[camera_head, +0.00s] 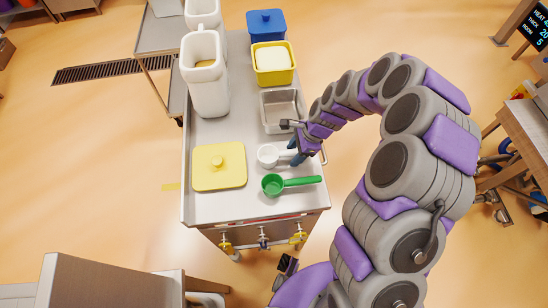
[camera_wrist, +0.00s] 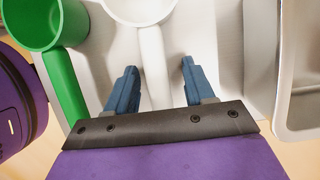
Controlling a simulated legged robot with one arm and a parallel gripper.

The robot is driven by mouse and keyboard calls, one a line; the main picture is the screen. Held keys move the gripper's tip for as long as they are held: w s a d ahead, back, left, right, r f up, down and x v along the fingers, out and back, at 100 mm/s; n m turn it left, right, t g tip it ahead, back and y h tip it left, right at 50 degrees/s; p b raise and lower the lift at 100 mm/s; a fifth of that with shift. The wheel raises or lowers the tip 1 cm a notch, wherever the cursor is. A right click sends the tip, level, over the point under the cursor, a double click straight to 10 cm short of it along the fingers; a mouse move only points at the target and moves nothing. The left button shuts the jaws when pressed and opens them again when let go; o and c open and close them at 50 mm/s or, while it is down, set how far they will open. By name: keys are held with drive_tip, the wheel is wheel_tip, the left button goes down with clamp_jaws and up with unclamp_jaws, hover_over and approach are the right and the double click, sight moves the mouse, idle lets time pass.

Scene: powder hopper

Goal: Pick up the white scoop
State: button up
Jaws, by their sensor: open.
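The white scoop (camera_head: 268,155) lies on the steel cart top, between the yellow lid and my arm's end. My gripper (camera_head: 296,158) is at its handle, coming from the right. In the wrist view, the white scoop's handle (camera_wrist: 154,65) runs down between the two blue fingers of my gripper (camera_wrist: 158,75). The fingers are open, with a gap on each side of the handle. The scoop's cup is partly cut off at the top of that view. In the head view my gripper hides part of the handle.
A green scoop (camera_head: 273,185) lies close in front of the white one; it also shows in the wrist view (camera_wrist: 66,85). A yellow lid (camera_head: 219,178) is to the left. A steel pan (camera_head: 268,118), yellow tub (camera_head: 260,76), blue tub (camera_head: 265,38) and white jugs (camera_head: 210,98) stand behind.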

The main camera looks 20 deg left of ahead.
drive_tip(key=shift+a, duration=0.45)
drive_tip(key=shift+d, duration=0.85)
drive_tip(key=shift+a+f+p, duration=0.15)
drive_tip(key=shift+a+p, duration=0.15)
drive_tip(key=shift+a, duration=0.2)
drive_tip(key=shift+c, duration=0.3)
drive_tip(key=shift+a, duration=0.1)
drive_tip(key=shift+c, duration=0.7)
drive_tip(key=shift+d, duration=0.25)
clamp_jaws()
